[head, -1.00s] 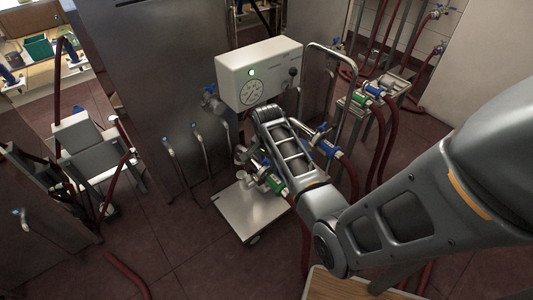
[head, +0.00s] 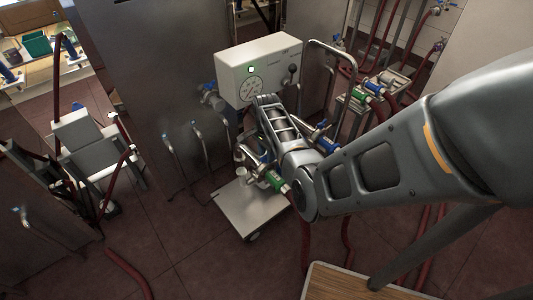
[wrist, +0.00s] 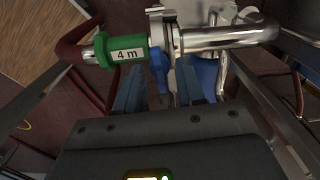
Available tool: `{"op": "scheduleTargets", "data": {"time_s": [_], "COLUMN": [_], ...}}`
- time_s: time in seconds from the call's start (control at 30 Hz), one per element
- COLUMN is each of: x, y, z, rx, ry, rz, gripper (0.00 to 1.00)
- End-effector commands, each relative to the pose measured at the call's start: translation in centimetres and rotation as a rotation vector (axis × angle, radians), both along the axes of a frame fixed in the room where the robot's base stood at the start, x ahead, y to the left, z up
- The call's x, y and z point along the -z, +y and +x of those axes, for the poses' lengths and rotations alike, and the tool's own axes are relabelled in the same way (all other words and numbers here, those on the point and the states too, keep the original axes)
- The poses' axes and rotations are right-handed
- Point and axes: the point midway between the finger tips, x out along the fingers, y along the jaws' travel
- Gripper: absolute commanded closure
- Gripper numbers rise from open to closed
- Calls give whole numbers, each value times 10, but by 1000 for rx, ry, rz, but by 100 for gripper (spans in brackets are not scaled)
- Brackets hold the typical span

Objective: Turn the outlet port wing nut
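The wrist view shows a pipe joint with a green coupling (wrist: 122,52) marked "4 m", a metal clamp ring (wrist: 168,35) and a bent steel pipe (wrist: 230,38). A blue piece (wrist: 160,72), apparently the wing nut, hangs below the clamp. My gripper (wrist: 161,90) has its two fingers apart, one on each side of this blue piece. I cannot tell whether either finger touches it. In the head view the green coupling (head: 277,184) shows low on the pump cart, beside my arm. My fingers are hidden there behind my arm.
The pump cart has a white control box (head: 258,70) with a gauge and a flat steel base (head: 250,212). Red hoses (head: 306,245) run down beside it. A second pump unit (head: 375,92) stands right behind, and a wooden-topped table (head: 345,285) is in front.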

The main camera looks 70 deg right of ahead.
Motion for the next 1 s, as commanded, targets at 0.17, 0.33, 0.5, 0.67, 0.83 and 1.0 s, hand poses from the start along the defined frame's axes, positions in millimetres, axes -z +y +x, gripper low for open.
{"op": "scheduleTargets", "data": {"time_s": [0.17,0.33,0.5,0.67,0.83,1.0], "x": [3,3,3,3,3,3], "y": [0,0,0,0,0,0], "z": [0,0,0,0,0,0], "rx": [0,0,0,0,0,-4], "ry": [0,0,0,0,0,0], "rz": [0,0,0,0,0,0], "gripper": [62,66,82,97,100,100]}}
